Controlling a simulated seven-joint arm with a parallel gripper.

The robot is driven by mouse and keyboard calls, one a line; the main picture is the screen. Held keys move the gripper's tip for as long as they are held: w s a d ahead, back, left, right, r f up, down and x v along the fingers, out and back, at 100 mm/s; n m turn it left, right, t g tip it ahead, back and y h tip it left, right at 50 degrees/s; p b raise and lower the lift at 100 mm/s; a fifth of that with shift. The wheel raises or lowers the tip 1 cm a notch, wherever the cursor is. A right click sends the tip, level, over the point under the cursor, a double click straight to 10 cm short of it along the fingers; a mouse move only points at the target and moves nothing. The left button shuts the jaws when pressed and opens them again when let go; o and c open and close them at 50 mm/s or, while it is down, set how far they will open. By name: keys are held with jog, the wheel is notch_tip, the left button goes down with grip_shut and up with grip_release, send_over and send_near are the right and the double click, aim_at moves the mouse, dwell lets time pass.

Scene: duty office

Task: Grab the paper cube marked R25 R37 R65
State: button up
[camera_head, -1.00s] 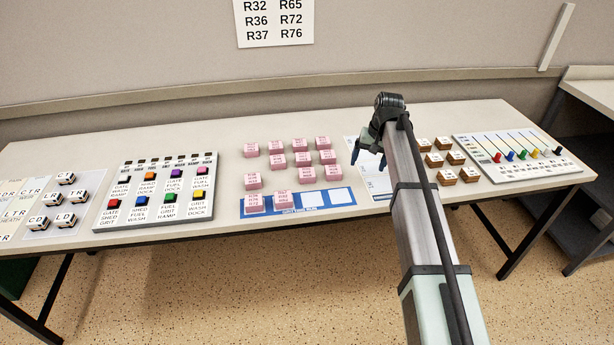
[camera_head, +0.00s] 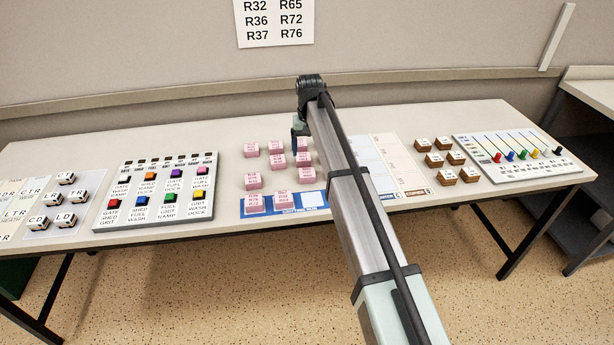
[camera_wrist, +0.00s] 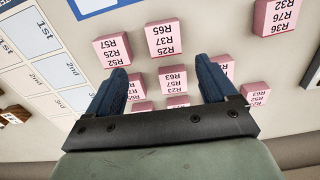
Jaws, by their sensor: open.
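The pink paper cube marked R25 R37 R65 (camera_wrist: 166,38) stands on the table, upside down to me in the wrist view, just beyond the gap between my fingertips. In the head view it appears to be the cube (camera_head: 305,172) beside my arm. My gripper (camera_wrist: 161,70) is open and empty, above the cubes. Between and beneath the fingers is another cube, marked R23 R57 R63 (camera_wrist: 173,80). In the head view my gripper (camera_head: 298,140) is over the back rows, partly hidden by my arm.
Neighbouring pink cubes include one marked R52 R25 R57 (camera_wrist: 112,50) and one marked R36 R76 R32 (camera_wrist: 275,17). A blue strip (camera_head: 312,199) at the front bears two cubes. A button panel (camera_head: 157,190) is left; wooden blocks (camera_head: 434,160) are right.

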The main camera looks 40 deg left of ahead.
send_over(307, 171)
jog(key=f, duration=0.4)
jog(key=shift+w+d+f, duration=0.15)
jog(key=shift+d+f, duration=0.05)
jog(key=shift+d, duration=0.1)
jog(key=shift+s+a+f, duration=0.15)
jog(key=shift+f, duration=1.15)
jog(key=shift+s+a+f, duration=0.1)
jog(key=shift+f, duration=1.2)
jog(key=shift+c, duration=0.5)
jog(key=c, duration=1)
